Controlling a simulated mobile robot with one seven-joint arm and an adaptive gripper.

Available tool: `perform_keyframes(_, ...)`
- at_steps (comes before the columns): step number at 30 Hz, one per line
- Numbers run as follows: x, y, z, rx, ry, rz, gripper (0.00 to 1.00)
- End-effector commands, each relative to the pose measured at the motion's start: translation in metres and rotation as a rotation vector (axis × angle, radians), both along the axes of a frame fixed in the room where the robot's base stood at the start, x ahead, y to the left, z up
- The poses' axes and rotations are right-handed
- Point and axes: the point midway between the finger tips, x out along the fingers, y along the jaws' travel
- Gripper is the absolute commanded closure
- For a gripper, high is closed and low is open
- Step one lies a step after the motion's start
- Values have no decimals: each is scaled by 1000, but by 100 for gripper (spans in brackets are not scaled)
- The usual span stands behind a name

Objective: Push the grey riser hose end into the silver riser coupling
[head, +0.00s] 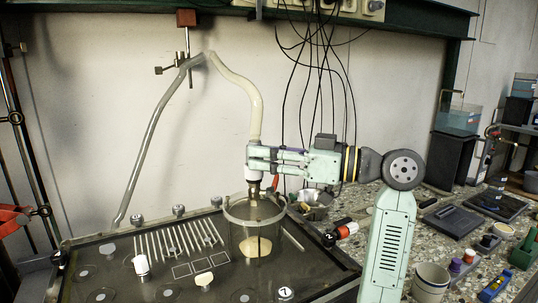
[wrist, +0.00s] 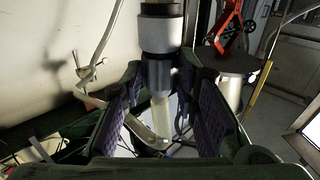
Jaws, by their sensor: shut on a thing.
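A pale hose (head: 240,85) hangs from a clamp on a stand and curves down into my gripper (head: 256,160). My gripper is shut on the hose's end, over the glass cylinder (head: 240,232). In the wrist view, the grey hose end (wrist: 158,76) stands between the purple-padded fingers, with a dark ring and a white band (wrist: 160,35) in line with it. In the head view, a short dark metallic piece (head: 254,188) shows straight below the white band at the cylinder's mouth. I cannot tell whether it is the silver riser coupling, nor how deep any joint is.
The dark tank top (head: 110,270) carries knobs, a slotted grid and white stoppers. A stand with a clamp (head: 188,50) holds the hose at the back. Black cables (head: 318,85) hang behind my gripper. A white cup (head: 430,282) and small tools crowd the speckled bench at right.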

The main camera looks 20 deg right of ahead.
Motion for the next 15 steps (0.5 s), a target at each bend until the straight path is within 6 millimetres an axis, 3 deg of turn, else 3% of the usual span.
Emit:
perform_keyframes(1, 3, 7, -7, -8, 14, 22, 100)
perform_keyframes(7, 4, 7, -8, -5, 16, 23, 100)
perform_keyframes(8, 4, 7, -8, -5, 16, 23, 71)
perform_keyframes(15, 4, 8, -10, -4, 19, 25, 55)
